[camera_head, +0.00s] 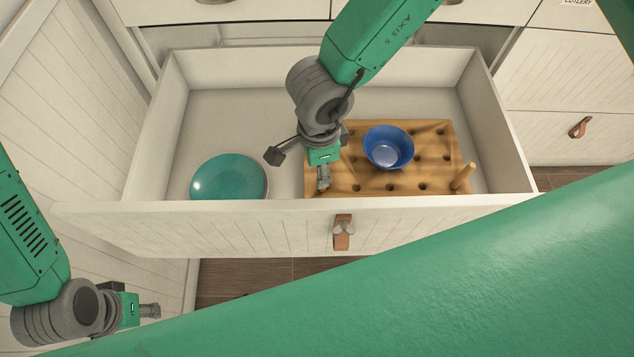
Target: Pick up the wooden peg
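The wooden peg (462,177) stands slightly tilted at the front right corner of a wooden board with holes (345,180), inside an open drawer. It is light brown, and its foot seems to sit in or on the board. My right gripper (312,160), on the arm coming in from the top, hangs over the board's left part. Its fingers are spread and empty, well to the left of the peg. My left gripper (135,306) is at the lower left, outside the drawer and far from the peg. Its fingers show only partly, and I see nothing held in it.
A blue bowl (388,147) stands on the board, between my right gripper and the peg. A teal plate (229,178) lies on the drawer floor at left. The drawer front (270,228) has a leather handle (342,232). My own green link covers the lower right.

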